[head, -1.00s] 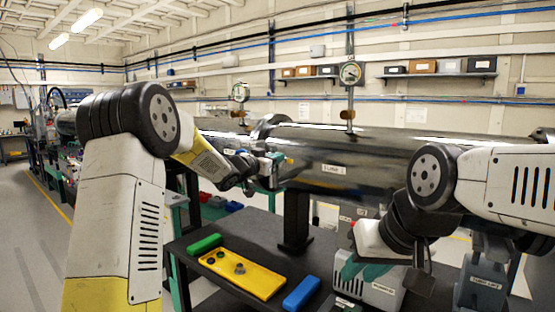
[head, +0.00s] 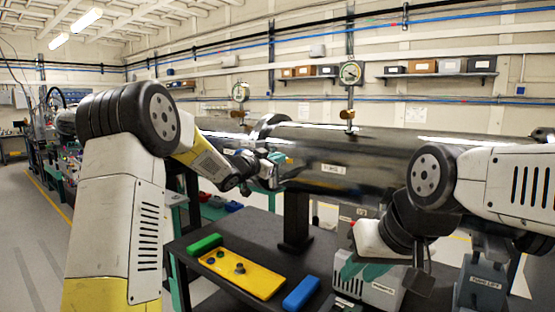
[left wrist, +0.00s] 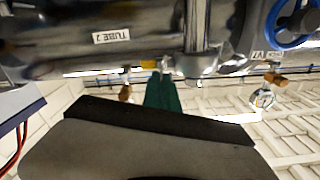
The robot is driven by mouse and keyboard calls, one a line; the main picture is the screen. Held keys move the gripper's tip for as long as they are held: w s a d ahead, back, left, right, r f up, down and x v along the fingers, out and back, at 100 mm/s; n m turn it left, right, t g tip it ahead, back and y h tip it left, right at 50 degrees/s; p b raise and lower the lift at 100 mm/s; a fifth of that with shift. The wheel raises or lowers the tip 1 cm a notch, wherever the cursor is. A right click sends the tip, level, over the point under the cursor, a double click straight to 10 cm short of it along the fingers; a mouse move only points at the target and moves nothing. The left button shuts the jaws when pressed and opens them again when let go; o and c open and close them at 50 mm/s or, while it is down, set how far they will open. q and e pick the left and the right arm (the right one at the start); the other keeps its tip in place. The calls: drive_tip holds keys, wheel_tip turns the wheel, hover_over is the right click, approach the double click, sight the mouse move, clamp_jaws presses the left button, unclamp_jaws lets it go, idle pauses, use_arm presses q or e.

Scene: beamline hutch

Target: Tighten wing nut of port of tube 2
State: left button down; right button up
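My left gripper (head: 270,168) is at the tube's flanged end in the head view. In the left wrist view its teal fingers (left wrist: 163,80) are close together, with a small pale metal piece, seemingly the wing nut (left wrist: 165,63), at their tips. The fingertips hide part of it. My right gripper (head: 365,270) hangs low at the right, its teal fingers in front of a grey box, away from the tube; their gap is unclear.
A dark table (head: 210,269) below the tube carries a yellow tray (head: 245,279) with small dark parts, a green block (head: 204,244) and a blue block (head: 301,292). A round gauge (head: 351,73) stands above the tube. A blue handwheel (left wrist: 292,25) is at the upper right in the left wrist view.

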use_arm(q)
drive_tip(key=m, duration=0.3)
drive_tip(key=f+m, duration=0.1)
drive_tip(key=m, duration=0.3)
drive_tip(key=d+m, duration=0.1)
drive_tip(key=m, duration=0.3)
drive_tip(key=shift+s+f, duration=0.2)
drive_tip(key=shift+s, duration=0.15)
drive_tip(key=m, duration=0.3)
drive_tip(key=f+m, duration=0.1)
drive_tip(key=m, duration=0.6)
drive_tip(key=shift+f, duration=0.3)
drive_tip(key=shift+a+m, duration=0.1)
drive_tip(key=shift+m, duration=0.2)
drive_tip(key=c, duration=1.9)
unclamp_jaws()
drive_tip(key=shift+v, duration=3.85)
